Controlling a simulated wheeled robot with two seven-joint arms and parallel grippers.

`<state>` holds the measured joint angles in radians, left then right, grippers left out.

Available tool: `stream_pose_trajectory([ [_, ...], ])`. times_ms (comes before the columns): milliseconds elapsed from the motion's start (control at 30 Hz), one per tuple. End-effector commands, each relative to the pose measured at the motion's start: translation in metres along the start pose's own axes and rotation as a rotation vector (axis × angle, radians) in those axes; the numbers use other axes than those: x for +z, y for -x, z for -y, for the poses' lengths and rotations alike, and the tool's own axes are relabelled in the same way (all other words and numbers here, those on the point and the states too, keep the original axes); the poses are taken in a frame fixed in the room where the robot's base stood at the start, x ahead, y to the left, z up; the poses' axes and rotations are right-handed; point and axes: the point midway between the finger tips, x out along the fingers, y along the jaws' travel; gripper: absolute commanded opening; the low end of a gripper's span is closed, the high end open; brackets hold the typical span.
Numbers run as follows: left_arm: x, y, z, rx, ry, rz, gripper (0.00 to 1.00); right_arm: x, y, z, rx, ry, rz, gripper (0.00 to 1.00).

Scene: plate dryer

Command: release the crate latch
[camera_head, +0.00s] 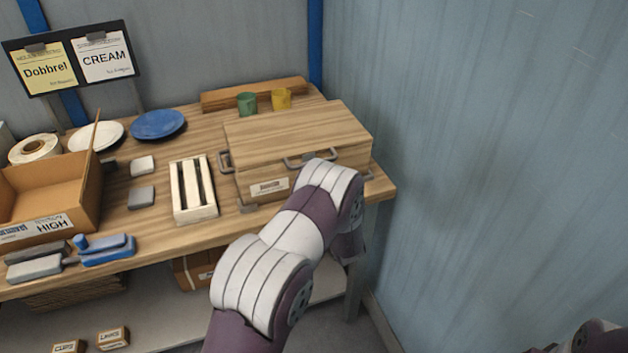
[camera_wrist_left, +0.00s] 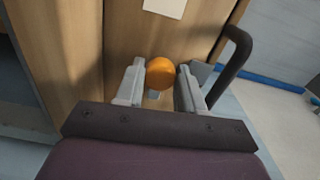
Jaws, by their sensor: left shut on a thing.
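The wooden crate (camera_head: 345,128) stands at the right end of the workbench with its lid down. Metal handles (camera_head: 305,160) show on its front and left side. In the left wrist view, a round orange knob (camera_wrist_left: 160,72) sits in front of the crate's wooden face (camera_wrist_left: 112,30), with a small grey piece below it. My left gripper (camera_wrist_left: 161,88) is shut on this knob, one finger on each side. In the head view my left arm hides the gripper and knob. My right gripper is not in view.
A dark curved handle (camera_wrist_left: 237,60) stands close right of my left gripper. A slatted white rack (camera_head: 193,190) is left of the crate. Green (camera_head: 247,104) and yellow (camera_head: 281,99) cups stand behind it. A blue-grey wall (camera_head: 480,130) bounds the right side.

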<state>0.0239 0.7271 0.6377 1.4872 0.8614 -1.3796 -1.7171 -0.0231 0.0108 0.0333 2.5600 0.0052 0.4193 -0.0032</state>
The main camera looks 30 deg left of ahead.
Motion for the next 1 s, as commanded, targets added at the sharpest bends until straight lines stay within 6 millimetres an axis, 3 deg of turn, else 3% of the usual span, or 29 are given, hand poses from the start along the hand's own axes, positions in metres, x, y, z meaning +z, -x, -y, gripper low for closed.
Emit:
stream_pose_trajectory([
  [767, 0.0, 0.0003, -0.0007, 0.002, -0.09, -0.001, 0.07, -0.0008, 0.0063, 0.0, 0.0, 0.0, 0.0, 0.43],
  [800, 0.0, 0.0003, -0.0007, 0.002, -0.089, -0.001, 0.51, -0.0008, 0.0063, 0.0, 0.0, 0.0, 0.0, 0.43],
  [833, 0.0, 0.0003, -0.0007, 0.002, -0.089, -0.001, 0.61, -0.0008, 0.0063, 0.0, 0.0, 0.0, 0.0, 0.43],
  [1000, 0.0, 0.0002, -0.0003, 0.001, -0.088, -0.001, 0.63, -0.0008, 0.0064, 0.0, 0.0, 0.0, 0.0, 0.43],
])
